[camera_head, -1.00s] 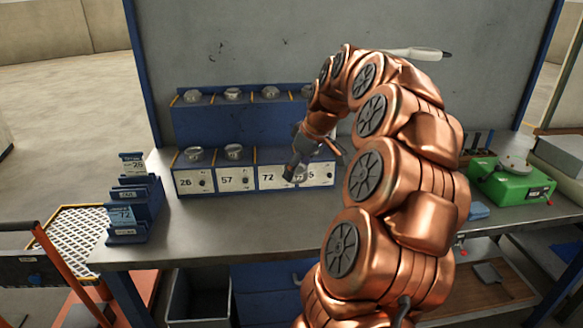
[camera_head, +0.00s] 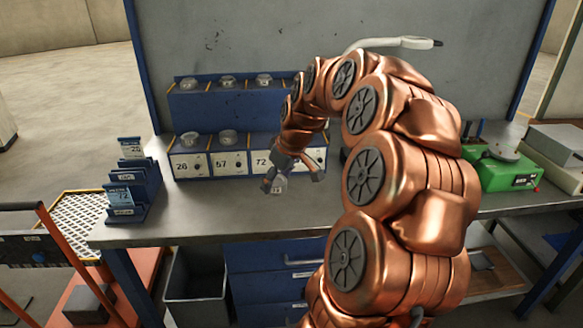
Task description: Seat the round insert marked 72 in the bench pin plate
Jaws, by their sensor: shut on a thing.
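My gripper (camera_head: 284,177) is in front of the lower step of the blue rack, above the grey bench top (camera_head: 225,205). It is shut on a small pale round insert (camera_head: 278,185) low between its fingers. The mark on this insert is too small to read. The rack's 72 label (camera_head: 260,161) is just behind the gripper, and the slot above it is partly hidden by my arm. I cannot make out the bench pin plate; my arm hides much of the bench's right-hand middle.
Other round inserts sit above the 26 label (camera_head: 190,140) and the 57 label (camera_head: 228,137), with several on the upper step (camera_head: 215,108). A blue card holder (camera_head: 140,192) stands at left. A green device (camera_head: 508,174) stands at right. The front left bench is clear.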

